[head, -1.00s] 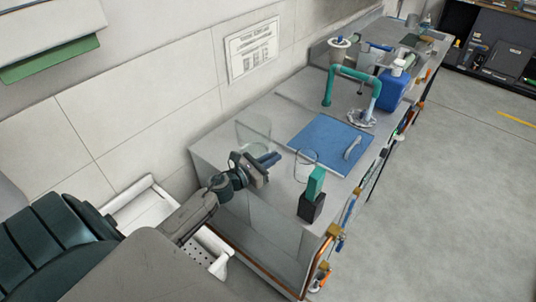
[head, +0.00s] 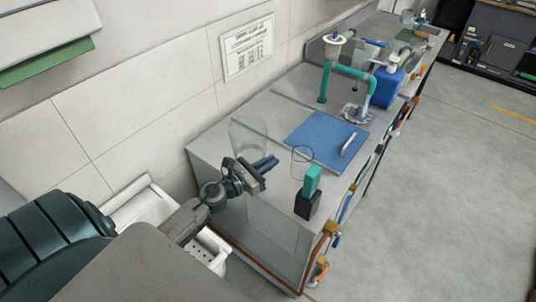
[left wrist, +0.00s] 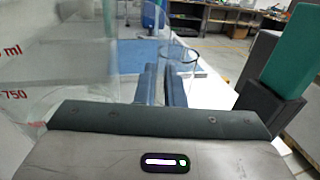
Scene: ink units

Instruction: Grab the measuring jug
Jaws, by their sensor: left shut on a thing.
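The measuring jug (head: 248,132) is a clear vessel near the left end of the grey bench, by the wall. In the left wrist view its clear side with red markings (left wrist: 40,75), "ml" and "750", fills the left edge. My left gripper (head: 268,165) is at the jug's near right side, its blue-grey fingers closed together. The fingers (left wrist: 163,85) point forward beside the jug. They are shut on the jug, seemingly at its handle, but the contact is hard to see. My right gripper is in neither view.
A small clear glass (head: 302,161) and a dark block with a teal top (head: 308,196) stand right of the gripper. A blue mat (head: 318,133) lies behind them. A teal stand (head: 348,72) and a blue container (head: 388,87) are farther back. The wall runs along the left.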

